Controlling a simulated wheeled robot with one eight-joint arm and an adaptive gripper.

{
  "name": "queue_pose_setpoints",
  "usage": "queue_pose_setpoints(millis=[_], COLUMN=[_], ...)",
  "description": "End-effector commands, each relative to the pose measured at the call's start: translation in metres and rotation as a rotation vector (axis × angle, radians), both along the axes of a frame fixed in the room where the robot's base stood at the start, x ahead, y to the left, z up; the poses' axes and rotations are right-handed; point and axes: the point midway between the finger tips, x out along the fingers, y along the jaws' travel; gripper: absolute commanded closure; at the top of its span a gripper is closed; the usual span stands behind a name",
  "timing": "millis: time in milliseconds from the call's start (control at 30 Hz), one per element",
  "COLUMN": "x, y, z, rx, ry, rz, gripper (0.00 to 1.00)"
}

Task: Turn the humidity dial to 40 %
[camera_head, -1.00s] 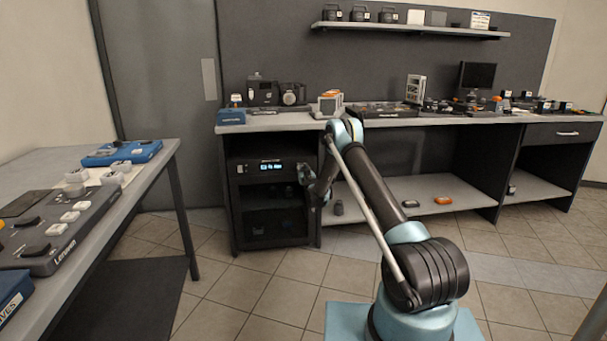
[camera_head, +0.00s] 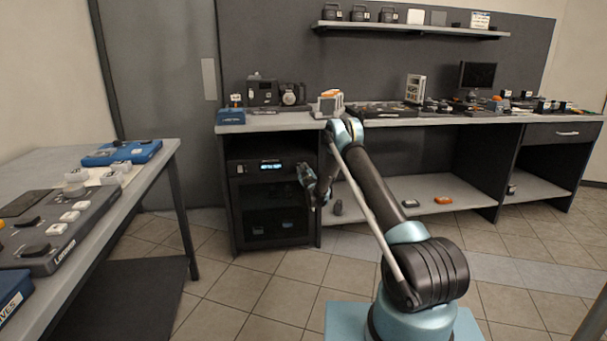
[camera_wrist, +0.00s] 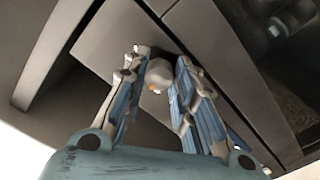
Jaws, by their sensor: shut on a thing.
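The humidity dial (camera_wrist: 160,74) is a small round grey knob with an orange mark, on the front of a dark cabinet (camera_head: 236,205). My gripper (camera_wrist: 160,78) is shut on the dial, with one finger on each side of it in the wrist view. In the head view my gripper (camera_head: 303,172) is at the right side of the cabinet's upper front and hides the dial. A lit display (camera_head: 270,166) shows on the cabinet front to the left of my gripper. Its digits are too small to read.
The cabinet stands under a long workbench (camera_head: 290,122) crowded with devices. A table (camera_head: 150,165) with panels and boxes stands at the left. The tiled floor (camera_head: 265,300) in front of the cabinet is clear.

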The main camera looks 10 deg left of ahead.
Motion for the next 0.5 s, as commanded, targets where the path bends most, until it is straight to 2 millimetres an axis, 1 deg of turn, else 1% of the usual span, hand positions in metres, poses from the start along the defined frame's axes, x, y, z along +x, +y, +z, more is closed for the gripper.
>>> queue_pose_setpoints(millis=[200,500], x=[-0.0002,-0.0004], y=[0.0011,0.0016], z=[0.0004,0.0005], rx=[-0.181,-0.366], ry=[-0.052,-0.105], rz=[0.003,0.006], gripper=[0.99,0.99])
